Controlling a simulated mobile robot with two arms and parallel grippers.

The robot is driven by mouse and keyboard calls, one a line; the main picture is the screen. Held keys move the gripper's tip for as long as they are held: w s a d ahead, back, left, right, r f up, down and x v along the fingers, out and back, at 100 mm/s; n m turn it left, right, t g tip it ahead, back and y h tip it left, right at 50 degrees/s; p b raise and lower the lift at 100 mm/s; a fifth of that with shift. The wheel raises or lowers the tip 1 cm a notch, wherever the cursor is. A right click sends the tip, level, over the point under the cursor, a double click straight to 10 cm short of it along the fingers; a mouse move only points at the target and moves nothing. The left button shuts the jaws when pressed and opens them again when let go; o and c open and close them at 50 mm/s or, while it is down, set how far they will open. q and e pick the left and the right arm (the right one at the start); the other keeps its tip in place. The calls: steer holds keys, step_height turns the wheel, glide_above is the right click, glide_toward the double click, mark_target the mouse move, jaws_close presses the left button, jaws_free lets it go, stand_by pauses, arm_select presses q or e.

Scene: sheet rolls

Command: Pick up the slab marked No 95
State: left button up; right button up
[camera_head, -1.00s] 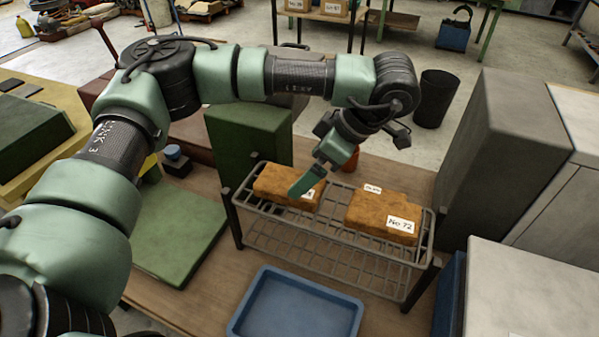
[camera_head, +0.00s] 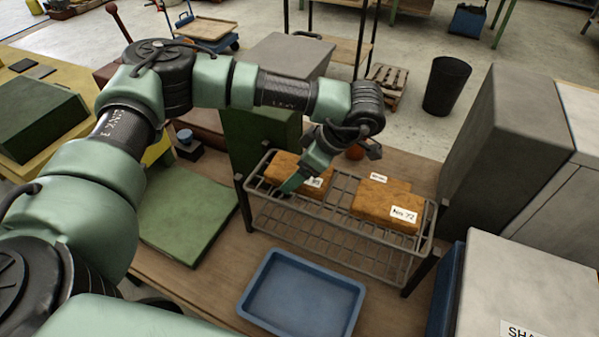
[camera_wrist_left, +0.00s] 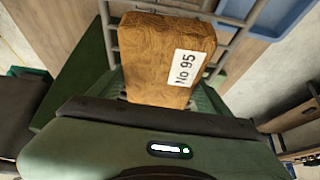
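The slab marked No 95 (camera_wrist_left: 160,55) is an orange-brown block with a white label. In the head view the slab (camera_head: 284,164) lies on the left part of a grey wire rack (camera_head: 322,232), its label partly covered. My left gripper (camera_head: 292,184) reaches down over this slab, with one green finger at its near side. In the left wrist view the slab sits between the spread green fingers, which look open; whether they touch it is hard to see. My right gripper is out of view.
A slab marked No 72 (camera_head: 386,210) lies on the rack's right part, with another labelled slab (camera_head: 384,180) behind it. A blue tray (camera_head: 246,301) stands in front of the rack. A tall grey box (camera_head: 500,150) is close on the right, a green block (camera_head: 255,135) behind left.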

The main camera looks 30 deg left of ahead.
arm_select(q)
steer(key=c, duration=1)
steer(key=shift+c, duration=0.8)
steer(key=shift+r, duration=0.15)
